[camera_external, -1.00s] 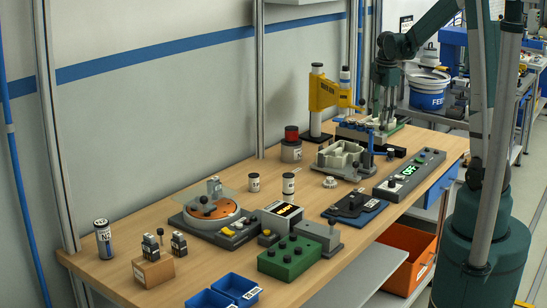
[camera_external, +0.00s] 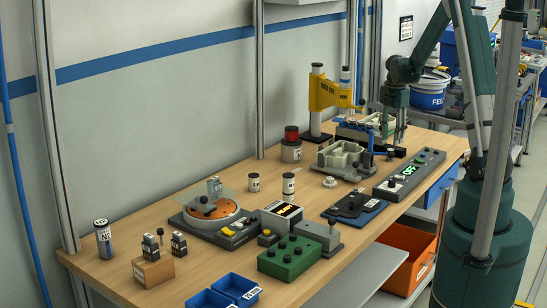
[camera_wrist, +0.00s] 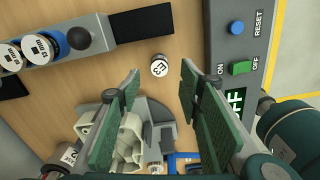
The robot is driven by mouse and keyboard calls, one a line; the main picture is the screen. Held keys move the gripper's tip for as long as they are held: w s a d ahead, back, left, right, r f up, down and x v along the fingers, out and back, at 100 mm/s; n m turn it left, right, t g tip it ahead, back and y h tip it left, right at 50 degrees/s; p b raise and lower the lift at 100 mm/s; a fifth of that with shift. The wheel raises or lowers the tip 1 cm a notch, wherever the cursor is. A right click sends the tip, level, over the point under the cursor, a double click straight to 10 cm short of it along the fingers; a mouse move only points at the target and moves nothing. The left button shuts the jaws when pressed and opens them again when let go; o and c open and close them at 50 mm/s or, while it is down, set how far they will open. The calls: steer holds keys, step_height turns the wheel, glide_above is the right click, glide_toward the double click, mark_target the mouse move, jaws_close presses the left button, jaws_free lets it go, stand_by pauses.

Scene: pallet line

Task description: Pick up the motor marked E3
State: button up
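The motor marked E3 (camera_wrist: 160,66) is a small upright cylinder with a white, dark-lettered top. In the wrist view it stands on the wooden bench just beyond my fingertips, between their lines. In the external view a small cylinder (camera_external: 390,155), seemingly this motor, stands by the grey fixture. My gripper (camera_wrist: 160,78) is open and empty, its two green-padded fingers spread wide. In the external view my gripper (camera_external: 396,138) points down above the bench, close to the motor; the exact height gap is hard to tell.
A control panel (camera_wrist: 236,70) with ON, OFF and RESET lies to the right in the wrist view. A grey fixture (camera_wrist: 158,118) with a pale housing sits below.

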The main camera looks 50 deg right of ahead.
stand_by(0.3)
steer(key=shift+f, duration=1.3)
steer(key=shift+f, duration=0.1)
steer(key=shift+d+f, duration=0.1)
steer(key=shift+f, duration=2.4)
steer(key=c, duration=1)
